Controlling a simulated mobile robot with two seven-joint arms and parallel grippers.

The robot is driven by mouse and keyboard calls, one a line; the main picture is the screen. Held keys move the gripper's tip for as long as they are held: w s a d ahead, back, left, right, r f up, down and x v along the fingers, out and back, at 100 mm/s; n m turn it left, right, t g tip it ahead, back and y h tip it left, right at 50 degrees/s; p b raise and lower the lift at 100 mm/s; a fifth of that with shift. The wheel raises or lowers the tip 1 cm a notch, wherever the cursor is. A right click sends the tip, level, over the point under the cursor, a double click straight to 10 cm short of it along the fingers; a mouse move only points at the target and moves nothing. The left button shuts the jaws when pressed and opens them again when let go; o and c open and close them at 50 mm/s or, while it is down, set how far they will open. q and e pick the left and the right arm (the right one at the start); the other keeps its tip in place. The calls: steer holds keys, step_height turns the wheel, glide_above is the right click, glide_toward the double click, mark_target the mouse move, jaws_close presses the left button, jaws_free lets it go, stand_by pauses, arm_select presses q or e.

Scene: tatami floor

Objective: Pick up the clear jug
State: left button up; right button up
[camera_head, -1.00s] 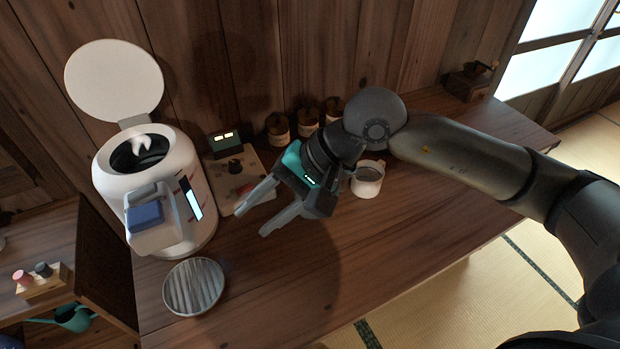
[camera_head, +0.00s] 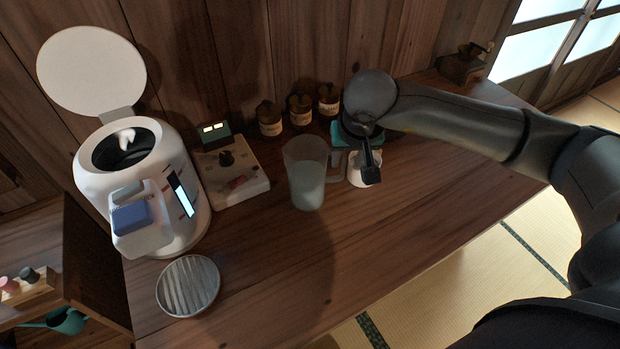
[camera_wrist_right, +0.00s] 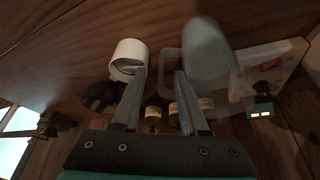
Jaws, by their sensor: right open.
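The clear jug (camera_head: 305,185) stands upright on the wooden counter, with pale contents or a frosted lower part. Its handle faces right, towards my right gripper (camera_head: 369,172). In the right wrist view, the jug (camera_wrist_right: 208,50) is at upper right. My right gripper (camera_wrist_right: 160,74) is open there, with nothing held between its fingers. The jug's handle shows faintly near the fingertips; I cannot tell whether they touch. My left gripper is out of view.
A white mug (camera_wrist_right: 128,58) stands beside the gripper, partly hidden in the head view. Several brown jars (camera_head: 300,110) line the wall. A scale-like device (camera_head: 230,175) and a white lidded machine (camera_head: 150,190) stand left. A round ridged plate (camera_head: 188,286) lies in front.

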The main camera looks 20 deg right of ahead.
mark_target(344, 165)
steer(key=shift+b+x, duration=0.35)
steer(key=shift+x, duration=2.85)
steer(key=shift+a, duration=0.15)
jaws_close()
steer(key=shift+r, duration=0.15)
